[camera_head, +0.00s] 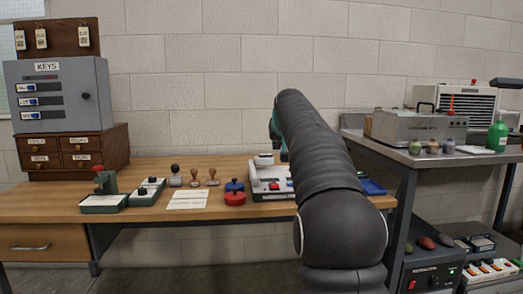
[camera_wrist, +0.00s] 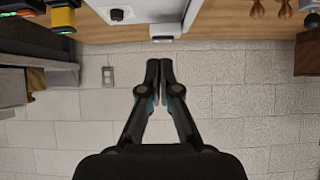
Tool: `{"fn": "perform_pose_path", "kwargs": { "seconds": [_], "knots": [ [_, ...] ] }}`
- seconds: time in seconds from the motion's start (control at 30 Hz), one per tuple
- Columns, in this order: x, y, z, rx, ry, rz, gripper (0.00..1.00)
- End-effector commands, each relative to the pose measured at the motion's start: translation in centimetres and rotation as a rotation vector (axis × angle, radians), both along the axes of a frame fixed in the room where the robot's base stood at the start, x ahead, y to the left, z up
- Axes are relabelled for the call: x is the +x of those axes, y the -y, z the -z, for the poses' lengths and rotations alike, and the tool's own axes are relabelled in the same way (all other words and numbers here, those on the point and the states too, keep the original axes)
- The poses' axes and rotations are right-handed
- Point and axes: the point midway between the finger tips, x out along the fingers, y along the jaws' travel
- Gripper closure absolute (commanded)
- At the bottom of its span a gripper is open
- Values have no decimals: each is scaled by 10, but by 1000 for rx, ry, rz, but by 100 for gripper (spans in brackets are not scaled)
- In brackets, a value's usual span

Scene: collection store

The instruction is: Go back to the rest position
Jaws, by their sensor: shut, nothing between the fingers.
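My gripper (camera_wrist: 160,68) is in the wrist view, with its two fingers together and nothing between them. It points toward the edge of the wooden desk, and the wall fills much of the view behind it. In the head view my dark arm rises at centre right and leans away over the desk. The gripper itself is mostly hidden behind the arm there; only a teal bit shows at its left side.
A key cabinet (camera_head: 62,92) stands left. A grey bench (camera_head: 400,160) with equipment stands right.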

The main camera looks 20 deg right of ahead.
Motion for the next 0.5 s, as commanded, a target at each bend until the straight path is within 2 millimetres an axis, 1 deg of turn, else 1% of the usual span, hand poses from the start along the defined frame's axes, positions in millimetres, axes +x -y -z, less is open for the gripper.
{"fn": "perform_pose_path", "kwargs": {
  "seconds": [0.17, 0.23, 0.27, 0.37, 0.4, 0.47, 0.5],
  "knots": [
    [0, 0, 1, 7, 0, 5, 100],
    [-1, 0, 14, 17, -24, 9, 100],
    [-1, 0, 23, 22, -39, 11, 100],
    [-8, -1, 67, 52, -122, 16, 100],
    [-17, -4, 85, 65, -158, 20, 100],
    [-35, -13, 105, 81, -209, 20, 100],
    [-49, -20, 118, 91, -239, 18, 100]
  ]
}}
